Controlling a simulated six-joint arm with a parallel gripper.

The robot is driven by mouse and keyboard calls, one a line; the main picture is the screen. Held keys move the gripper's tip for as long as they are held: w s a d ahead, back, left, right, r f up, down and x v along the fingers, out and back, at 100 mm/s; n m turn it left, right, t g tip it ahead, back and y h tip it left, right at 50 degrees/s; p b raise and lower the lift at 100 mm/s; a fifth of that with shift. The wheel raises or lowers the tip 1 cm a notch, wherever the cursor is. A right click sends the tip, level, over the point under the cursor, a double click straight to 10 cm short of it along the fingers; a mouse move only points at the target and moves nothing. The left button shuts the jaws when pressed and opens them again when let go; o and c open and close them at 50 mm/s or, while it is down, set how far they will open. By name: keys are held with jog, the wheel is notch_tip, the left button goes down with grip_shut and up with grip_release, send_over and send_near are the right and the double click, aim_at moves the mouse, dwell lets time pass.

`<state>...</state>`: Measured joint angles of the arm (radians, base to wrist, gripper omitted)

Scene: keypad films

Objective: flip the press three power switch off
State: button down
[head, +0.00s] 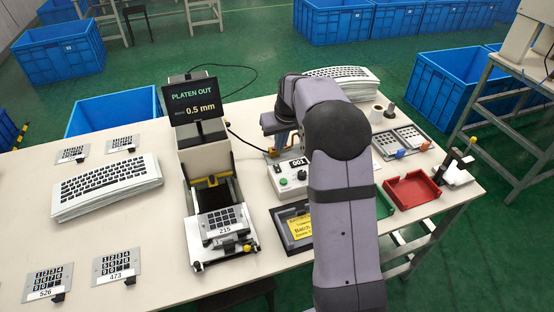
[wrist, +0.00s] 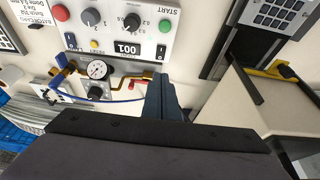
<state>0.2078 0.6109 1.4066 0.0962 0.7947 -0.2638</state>
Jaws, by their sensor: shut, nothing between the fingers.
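The press (head: 205,155) stands left of my arm in the head view, with a screen (head: 194,103) reading PLATEN OUT, 0.5 mm. A white control box (head: 276,184) stands right of it, partly hidden by my arm. In the wrist view the control box (wrist: 112,28) shows a red button, knobs, a 001 counter and a green START button. A small dark part (wrist: 161,51) sits below START; I cannot tell whether it is the power switch. My gripper (wrist: 161,82) is shut and empty, its tips close to the box's lower right in the wrist view; contact is unclear.
A pressure gauge (wrist: 97,69) with brass fittings and a blue hose lies beside the gripper. A keypad plate marked 215 (head: 223,224) sits on the press. A red tray (head: 411,190) and a dark tray (head: 290,226) flank my arm. Keyboard-like stacks (head: 105,185) stand left.

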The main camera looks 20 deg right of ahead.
jog(key=p, duration=0.3)
send_over(276, 166)
jog(key=s, duration=0.1)
notch_tip(276, 166, down, 9)
jog(key=shift+s+r, duration=0.1)
jog(key=shift+f, duration=0.7)
jog(key=shift+f, duration=0.1)
jog(key=shift+w+f, duration=0.2)
jog(key=shift+f, duration=0.05)
jog(key=shift+r, duration=0.1)
jog(key=shift+s, duration=0.2)
